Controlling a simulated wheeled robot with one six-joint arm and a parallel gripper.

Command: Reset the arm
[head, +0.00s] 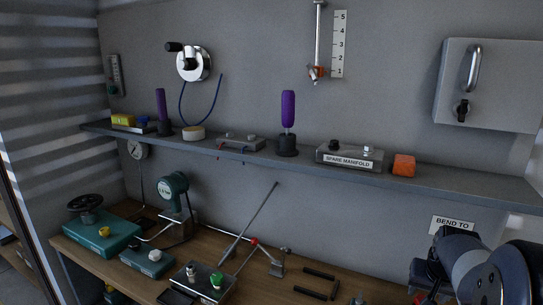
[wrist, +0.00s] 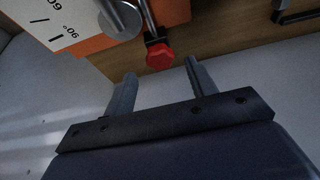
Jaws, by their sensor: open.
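My gripper (wrist: 160,68) is open in the wrist view, with its two grey fingers apart and nothing between them. A red knob (wrist: 160,56) on a metal rod shows just beyond the fingertips; I cannot tell whether they touch. The rod runs up beside a round metal pivot (wrist: 122,20) on an orange block. A white angle scale (wrist: 50,20) with 60 and 90° marks lies on the block. In the head view my arm (head: 475,268) is at the lower right, and its fingers are not clearly visible there.
A wooden bench (head: 330,272) carries a teal valve box (head: 100,238), a green-knobbed box (head: 200,284) and a black U-shaped bar (head: 316,283). A shelf (head: 445,183) above holds a spare manifold (head: 350,156) and an orange block (head: 404,165). A grey cabinet (head: 500,85) hangs upper right.

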